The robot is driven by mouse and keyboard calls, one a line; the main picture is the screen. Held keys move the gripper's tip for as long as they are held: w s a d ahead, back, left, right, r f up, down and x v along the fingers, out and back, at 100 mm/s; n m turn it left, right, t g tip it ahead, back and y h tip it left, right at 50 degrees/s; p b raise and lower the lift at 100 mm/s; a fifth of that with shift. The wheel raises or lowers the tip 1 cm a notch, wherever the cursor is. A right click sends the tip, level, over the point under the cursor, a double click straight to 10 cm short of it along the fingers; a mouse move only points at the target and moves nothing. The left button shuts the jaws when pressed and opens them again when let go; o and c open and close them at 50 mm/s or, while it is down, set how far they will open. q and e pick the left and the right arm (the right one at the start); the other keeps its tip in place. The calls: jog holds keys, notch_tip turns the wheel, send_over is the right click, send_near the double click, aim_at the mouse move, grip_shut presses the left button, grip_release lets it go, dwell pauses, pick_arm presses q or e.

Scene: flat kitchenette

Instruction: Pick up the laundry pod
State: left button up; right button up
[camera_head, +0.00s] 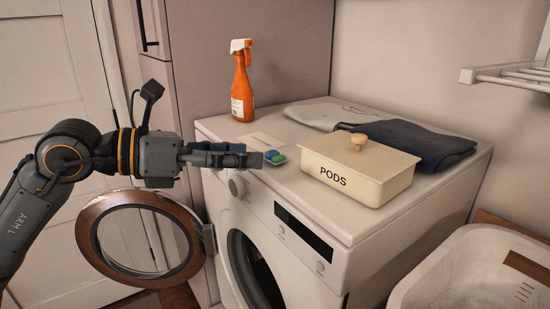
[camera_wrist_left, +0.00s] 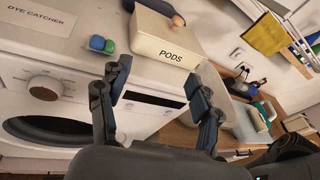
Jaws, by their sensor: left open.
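The laundry pod (camera_head: 274,157) is a small blue and green piece on top of the white washing machine (camera_head: 225,128), near its front edge. It also shows in the left wrist view (camera_wrist_left: 102,45), left of the box. My left gripper (camera_head: 259,159) comes in from the left in the head view, its fingers by the pod and partly in front of the machine's front edge. In the left wrist view the fingers are spread with nothing between them, and the pod lies beyond them, up and to the left. My right gripper is in neither view.
A cream box (camera_head: 358,168) marked PODS, with a wooden knob, stands right of the pod. An orange spray bottle (camera_head: 242,85) and folded cloths (camera_head: 420,143) are farther back. The round washer door (camera_head: 138,238) hangs open below my arm. A laundry basket (camera_head: 470,270) is at right.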

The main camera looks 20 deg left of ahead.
pick_arm(q)
jog(key=w+a+t+y, duration=0.1)
jog(key=a+y, duration=0.3)
jog(key=a, duration=0.2)
jog(key=p, duration=0.3)
send_near(270, 155)
jog(key=shift+n, duration=0.4)
jog(key=x, duration=0.4)
jog(key=shift+y, duration=0.3)
jog(key=p+x, duration=0.1)
jog(key=x, duration=0.4)
jog(key=shift+d+p, duration=0.15)
jog(key=shift+p, duration=0.2)
jog(key=shift+w, duration=0.1)
jog(key=c, duration=0.9)
